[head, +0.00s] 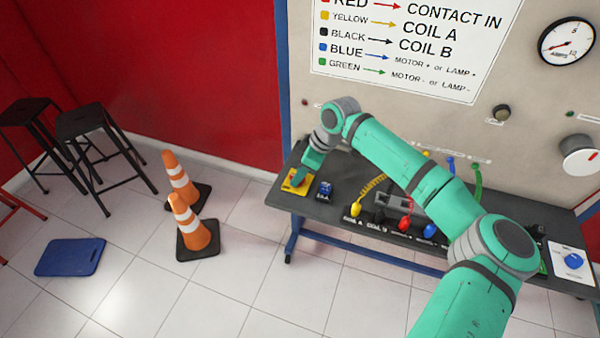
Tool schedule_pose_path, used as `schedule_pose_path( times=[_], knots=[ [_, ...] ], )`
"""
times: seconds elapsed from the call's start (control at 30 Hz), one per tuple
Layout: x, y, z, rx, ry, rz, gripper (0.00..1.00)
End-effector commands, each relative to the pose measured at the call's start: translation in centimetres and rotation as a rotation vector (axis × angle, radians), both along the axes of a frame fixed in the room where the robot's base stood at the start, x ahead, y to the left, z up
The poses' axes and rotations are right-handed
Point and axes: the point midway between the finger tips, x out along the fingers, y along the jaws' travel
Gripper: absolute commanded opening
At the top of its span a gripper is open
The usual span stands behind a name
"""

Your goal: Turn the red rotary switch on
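A small yellow box (290,187) sits at the left end of the dark table. A small reddish part, which looks like the red rotary switch (297,179), shows on top of it. My gripper (302,176) points down at this box from above, at the end of my green arm. The fingers are small and partly merged with the box, so I cannot tell whether they touch the switch or how far apart they are. The switch's angle is too small to read.
A blue block (325,189) stands just right of the yellow box. Colored plugs and cables, including a yellow plug (356,209), lie along the dark table (330,212). A white plate with a blue knob (573,261) is at the right end. Cones (195,235) stand on the floor left.

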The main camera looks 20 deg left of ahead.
Motion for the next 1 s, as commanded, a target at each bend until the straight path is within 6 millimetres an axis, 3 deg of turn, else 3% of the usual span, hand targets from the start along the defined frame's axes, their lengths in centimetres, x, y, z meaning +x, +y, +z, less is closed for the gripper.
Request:
schedule_pose_path(
  times=[0.2, 0.33, 0.37, 0.77, 1.0],
  knots=[
    [-0.01, 0.04, -0.03, 0.0, 0.0, 0.0, 0.31],
    [-0.01, 0.04, -0.03, 0.0, 0.0, 0.0, 0.03],
    [-0.01, 0.04, -0.02, 0.0, 0.0, 0.0, 0.0],
    [-0.11, 0.07, -0.04, 0.002, 0.001, -0.044, 0.0],
    [-0.26, 0.14, -0.06, 0.004, 0.002, -0.192, 0.0]
  ],
)
